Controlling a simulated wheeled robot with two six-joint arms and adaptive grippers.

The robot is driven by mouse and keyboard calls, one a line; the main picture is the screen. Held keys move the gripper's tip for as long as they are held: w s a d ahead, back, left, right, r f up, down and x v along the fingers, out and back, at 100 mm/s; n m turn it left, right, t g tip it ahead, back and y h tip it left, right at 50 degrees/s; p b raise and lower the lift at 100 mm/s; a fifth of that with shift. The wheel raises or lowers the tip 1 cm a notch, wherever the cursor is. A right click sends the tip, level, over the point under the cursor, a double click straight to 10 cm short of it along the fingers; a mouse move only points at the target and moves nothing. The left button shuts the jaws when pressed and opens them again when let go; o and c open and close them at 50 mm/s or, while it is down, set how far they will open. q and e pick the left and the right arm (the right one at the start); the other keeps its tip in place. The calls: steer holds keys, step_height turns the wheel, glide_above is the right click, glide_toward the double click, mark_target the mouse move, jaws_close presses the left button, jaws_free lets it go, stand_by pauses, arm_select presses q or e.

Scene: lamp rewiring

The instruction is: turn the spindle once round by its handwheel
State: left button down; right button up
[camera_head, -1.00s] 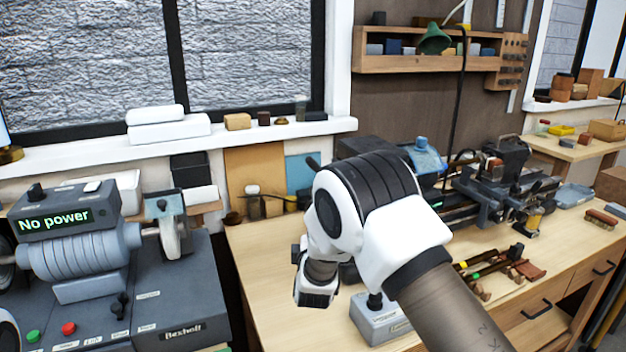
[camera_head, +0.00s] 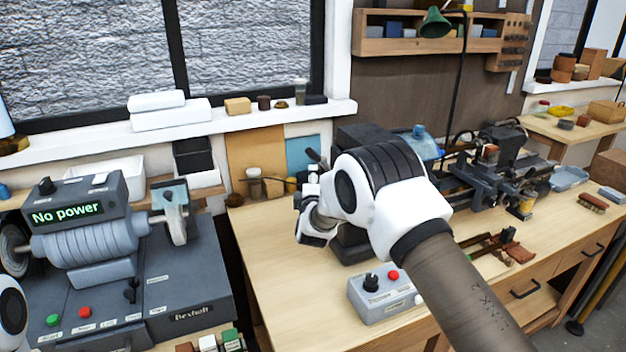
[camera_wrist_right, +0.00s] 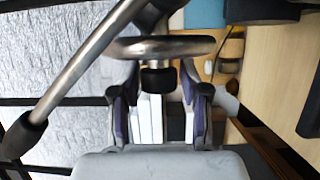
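The handwheel shows in the right wrist view as a grey metal rim (camera_wrist_right: 190,46) across the top. A metal rod (camera_wrist_right: 85,67) with a black knob (camera_wrist_right: 25,134) runs down to the left. A short black piece (camera_wrist_right: 158,79) sits just below the rim, between my finger tips. My right gripper (camera_wrist_right: 160,88) is open, its two fingers apart on either side of that piece; I cannot tell whether they touch it. In the head view my right arm hides most of the handwheel and the near end of the lathe (camera_head: 480,172); a dark lever end (camera_head: 314,155) shows. My left gripper is out of view.
A machine with a "No power" display (camera_head: 68,214) stands at left. Tools lie on the right; the bench's front left is clear.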

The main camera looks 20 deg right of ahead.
jaws_close()
steer(key=shift+f+b, duration=0.15)
steer(key=shift+b, duration=0.25)
stand_by(0.4)
steer(key=shift+f+t+b, duration=0.2)
steer(key=shift+t+b, duration=0.1)
steer(key=shift+b, duration=0.55)
steer(key=m+t+h+b, duration=0.1)
steer(key=t+b, duration=0.1)
steer(key=b, duration=0.4)
steer(key=m+t+h+b, duration=0.1)
steer(key=m+h+b, duration=0.1)
steer(key=b, duration=0.4)
steer(key=shift+f+t+b, duration=0.2)
steer(key=shift+t+b, duration=0.15)
steer(key=shift+t, duration=0.05)
steer(key=shift+r+m+t+h+b, duration=0.25)
steer(key=shift+m+t+h+b, duration=0.2)
steer(key=shift+b, duration=0.9)
